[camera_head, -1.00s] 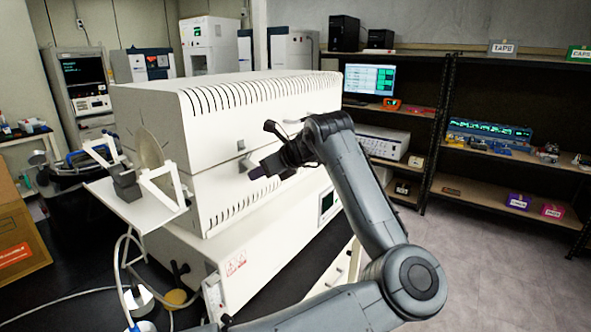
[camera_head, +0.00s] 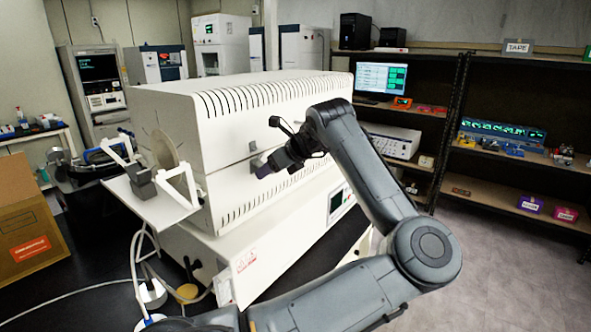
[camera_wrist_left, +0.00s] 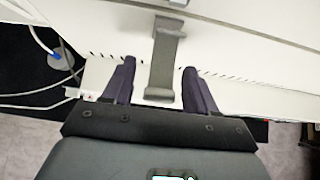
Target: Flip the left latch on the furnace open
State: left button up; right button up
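The furnace (camera_head: 290,130) is a large cream box with slotted vents, in the middle of the head view. Its left latch (camera_head: 254,147) is a small grey piece on the front face, partly hidden behind my gripper. In the left wrist view the latch (camera_wrist_left: 162,60) is a long grey bar hanging down the white face below a small grey catch (camera_wrist_left: 178,3). My left gripper (camera_head: 262,167) is close in front of the latch. In the wrist view the left gripper (camera_wrist_left: 159,68) is open, with a dark finger on each side of the bar and gaps between. My right gripper is not in view.
A side platform (camera_head: 150,203) with white brackets and a round disc juts from the furnace's left end. Cables and tubes lie below it. A cardboard box (camera_head: 28,225) stands at far left. Shelves (camera_head: 500,180) with equipment stand at right, with open floor before them.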

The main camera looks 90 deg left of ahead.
pick_arm(q)
jog(key=shift+w, duration=0.15)
jog(key=p+v, duration=0.1)
jog(key=v, duration=0.9)
jog(key=shift+d+r, duration=0.25)
jog(key=shift+w+f, duration=0.1)
